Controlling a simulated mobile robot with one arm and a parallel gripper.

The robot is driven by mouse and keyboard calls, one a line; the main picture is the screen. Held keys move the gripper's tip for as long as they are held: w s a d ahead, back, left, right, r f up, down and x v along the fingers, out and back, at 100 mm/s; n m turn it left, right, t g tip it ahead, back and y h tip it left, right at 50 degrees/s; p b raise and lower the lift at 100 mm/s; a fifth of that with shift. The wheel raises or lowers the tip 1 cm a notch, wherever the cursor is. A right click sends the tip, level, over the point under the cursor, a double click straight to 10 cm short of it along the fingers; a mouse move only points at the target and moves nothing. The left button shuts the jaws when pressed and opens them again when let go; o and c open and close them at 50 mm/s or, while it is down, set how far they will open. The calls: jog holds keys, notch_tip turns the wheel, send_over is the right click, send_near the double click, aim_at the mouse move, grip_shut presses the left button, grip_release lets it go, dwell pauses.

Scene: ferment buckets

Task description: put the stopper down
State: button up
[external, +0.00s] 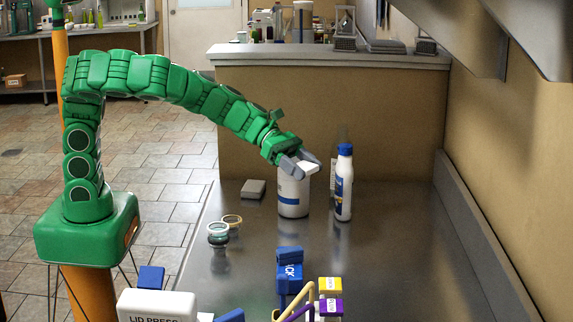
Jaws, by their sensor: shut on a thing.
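My gripper (300,166) is above the middle of the steel counter, at the end of my green arm. Its grey fingers are shut on a small white thing (309,167), which appears to be the stopper; the fingers hide part of it. It shows right at the top of a white container (292,203) with a dark blue label. I cannot tell whether the white thing touches that container or is held in front of or above it.
A white and blue bottle (343,190) stands close to the right of the container. A grey block (253,189), a ring (232,220) and a small jar (217,234) lie to the left. Blue, yellow and purple tools and a lid press (160,307) are in front. The right counter is clear.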

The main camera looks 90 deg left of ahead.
aim_at(270, 232)
jog(key=shift+s+a+f+m+g+h, duration=0.15)
jog(key=shift+s+a+m+g+h, duration=0.4)
jog(key=shift+m+h, duration=0.15)
jog(key=shift+s+a+f+m+g+h, duration=0.5)
jog(key=shift+s+a+m+g+h, duration=1.35)
jog(key=shift+s, duration=2.1)
jog(key=shift+m+g+y, duration=0.3)
jog(key=shift+m+y, duration=0.05)
jog(key=shift+y, duration=0.2)
jog(key=shift+a+f, duration=0.2)
jog(key=shift+f, duration=4.15)
jog(key=shift+a+f, duration=0.2)
jog(key=shift+f, duration=4.1)
jog(key=shift+f, duration=0.1)
jog(key=o, duration=1)
jog(key=shift+o, duration=0.2)
jog(key=shift+v, duration=3.85)
